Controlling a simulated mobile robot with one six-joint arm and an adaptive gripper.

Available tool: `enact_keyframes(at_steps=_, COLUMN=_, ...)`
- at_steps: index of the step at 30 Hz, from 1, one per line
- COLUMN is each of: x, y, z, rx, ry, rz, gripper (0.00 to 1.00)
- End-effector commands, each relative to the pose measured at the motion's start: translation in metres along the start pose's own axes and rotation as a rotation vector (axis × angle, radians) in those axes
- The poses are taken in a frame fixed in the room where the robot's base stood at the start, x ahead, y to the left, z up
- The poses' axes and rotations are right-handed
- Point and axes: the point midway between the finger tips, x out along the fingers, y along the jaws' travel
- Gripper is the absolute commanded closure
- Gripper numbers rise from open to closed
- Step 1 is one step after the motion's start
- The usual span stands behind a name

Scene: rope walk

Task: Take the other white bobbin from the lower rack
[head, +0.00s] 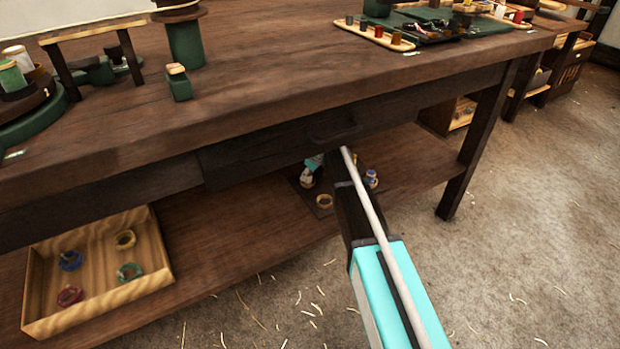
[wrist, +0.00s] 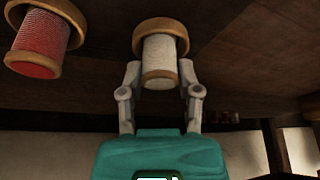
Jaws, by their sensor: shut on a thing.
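A white bobbin (wrist: 160,52) with wooden ends sits between the two grey fingers of my gripper (wrist: 160,75) in the wrist view. The fingers are shut on its sides. A red bobbin (wrist: 42,42) with wooden ends is apart to the left. In the head view, the dark rack (head: 305,196) lies on the low shelf under the bench, with a pale bobbin (head: 307,179) at its left and a small purple-and-white one (head: 371,178) at its right. My arm hides much of the rack and nearly all of my gripper there.
The bench top (head: 260,70) and its drawer front (head: 270,147) overhang the low shelf (head: 240,240). A bench leg (head: 475,150) stands right of my arm. A wooden tray (head: 100,260) with several coloured rings is at the shelf's left. Shelf between tray and rack is clear.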

Motion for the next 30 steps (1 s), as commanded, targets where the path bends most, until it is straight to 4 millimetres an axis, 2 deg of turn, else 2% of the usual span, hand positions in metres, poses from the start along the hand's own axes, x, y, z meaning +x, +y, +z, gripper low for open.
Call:
enact_keyframes(at_steps=17, x=-0.006, y=0.0, z=-0.002, rx=0.0, ry=0.0, rz=0.0, gripper=0.92)
enact_keyframes(at_steps=30, x=-0.039, y=0.001, z=-0.016, rx=0.001, ry=0.0, rz=0.0, gripper=0.92)
